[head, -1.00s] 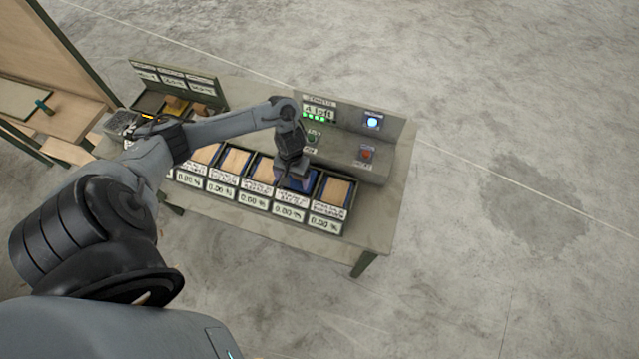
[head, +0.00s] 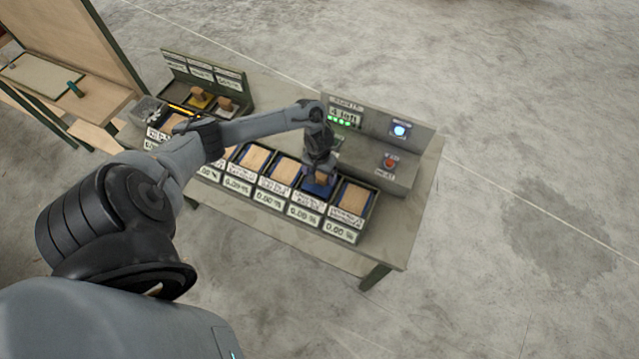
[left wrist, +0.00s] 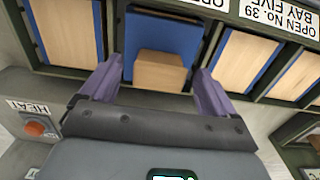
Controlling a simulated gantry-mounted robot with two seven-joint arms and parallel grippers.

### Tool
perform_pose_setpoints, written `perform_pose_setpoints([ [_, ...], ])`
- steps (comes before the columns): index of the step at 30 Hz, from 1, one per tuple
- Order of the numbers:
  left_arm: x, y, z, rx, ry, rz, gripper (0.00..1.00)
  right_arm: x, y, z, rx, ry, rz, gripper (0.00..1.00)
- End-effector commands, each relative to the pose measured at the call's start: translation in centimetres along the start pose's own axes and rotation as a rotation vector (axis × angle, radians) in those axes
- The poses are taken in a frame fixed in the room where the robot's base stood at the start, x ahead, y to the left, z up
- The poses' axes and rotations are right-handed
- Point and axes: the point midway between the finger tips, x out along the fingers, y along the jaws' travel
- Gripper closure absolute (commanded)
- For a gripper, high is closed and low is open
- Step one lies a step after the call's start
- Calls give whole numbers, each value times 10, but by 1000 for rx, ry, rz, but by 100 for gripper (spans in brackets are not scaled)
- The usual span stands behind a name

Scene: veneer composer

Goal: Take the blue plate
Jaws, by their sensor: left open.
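The blue plate (head: 317,188) lies in one of the bays in the table's front row, second from the right in the head view. In the left wrist view the blue plate (left wrist: 163,38) fills its bay, with a light wooden block (left wrist: 160,72) on it. My left gripper (head: 320,176) is over this bay. In the left wrist view its purple fingers (left wrist: 158,76) are open on both sides of the block, with visible gaps. Whether the fingertips reach down to the plate cannot be told. My right gripper is in neither view.
Neighbouring bays hold wooden sheets (head: 353,198), with labels along the front. A raised console (head: 375,155) with a blue-lit button and a red button (left wrist: 36,128) stands close behind. A smaller rack (head: 205,82) stands at the table's left end.

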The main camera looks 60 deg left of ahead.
Motion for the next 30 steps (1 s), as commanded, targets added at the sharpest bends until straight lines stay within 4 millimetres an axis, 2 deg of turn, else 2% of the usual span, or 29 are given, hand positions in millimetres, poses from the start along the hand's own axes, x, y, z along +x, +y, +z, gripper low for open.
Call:
perform_pose_setpoints([
  [1, 9, 1, -2, -2, 0, 1, 11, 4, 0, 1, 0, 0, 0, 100],
  [6, 25, 0, -2, -1, 0, 1, 11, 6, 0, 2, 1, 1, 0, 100],
  [16, 28, 0, -2, 0, 2, 1, 12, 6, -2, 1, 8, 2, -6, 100],
  [27, 28, 0, -2, 0, 2, 1, 69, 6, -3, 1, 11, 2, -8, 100],
  [29, 27, 0, -3, 0, 3, 1, 78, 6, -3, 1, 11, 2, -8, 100],
  [30, 27, 0, -3, 0, 3, 1, 78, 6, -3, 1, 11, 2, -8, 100],
])
